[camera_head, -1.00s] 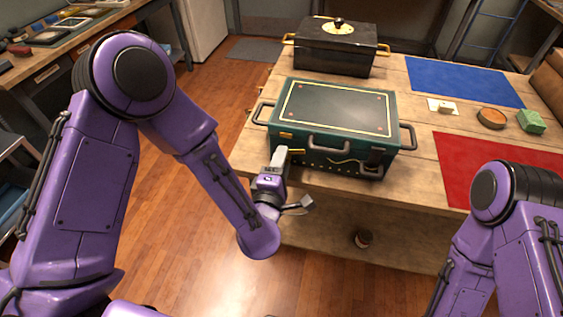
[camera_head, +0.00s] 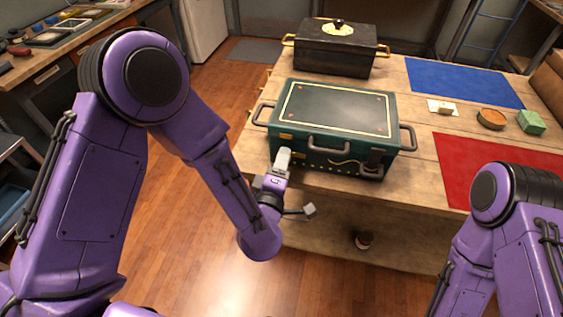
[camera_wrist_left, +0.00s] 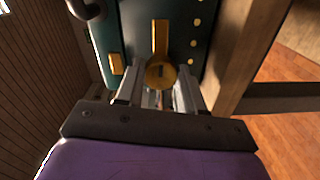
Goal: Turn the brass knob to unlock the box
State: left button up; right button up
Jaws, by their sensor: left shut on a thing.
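The green box (camera_head: 335,108) with a dark lid panel and gold trim sits on the wooden table. My left gripper (camera_head: 284,154) is at the left part of its front face and hides the brass knob in the head view. In the left wrist view the round brass knob (camera_wrist_left: 160,73) has a dark slot and a brass bar (camera_wrist_left: 160,38) extending up from it. My left gripper (camera_wrist_left: 158,90) is shut on the knob, one finger on each side. The box lid is closed. My right arm shows at the lower right, but its gripper is out of view.
A black box (camera_head: 334,52) with brass handles stands behind the green box. The floor left of the table is clear.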

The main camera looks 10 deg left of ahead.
pick_arm(q)
jog(key=o, duration=1)
jog(key=shift+o, duration=0.2)
jog(key=s+p, duration=0.2)
jog(key=s, duration=0.8)
jog(key=shift+s+r, duration=0.15)
jog(key=shift+s, duration=0.1)
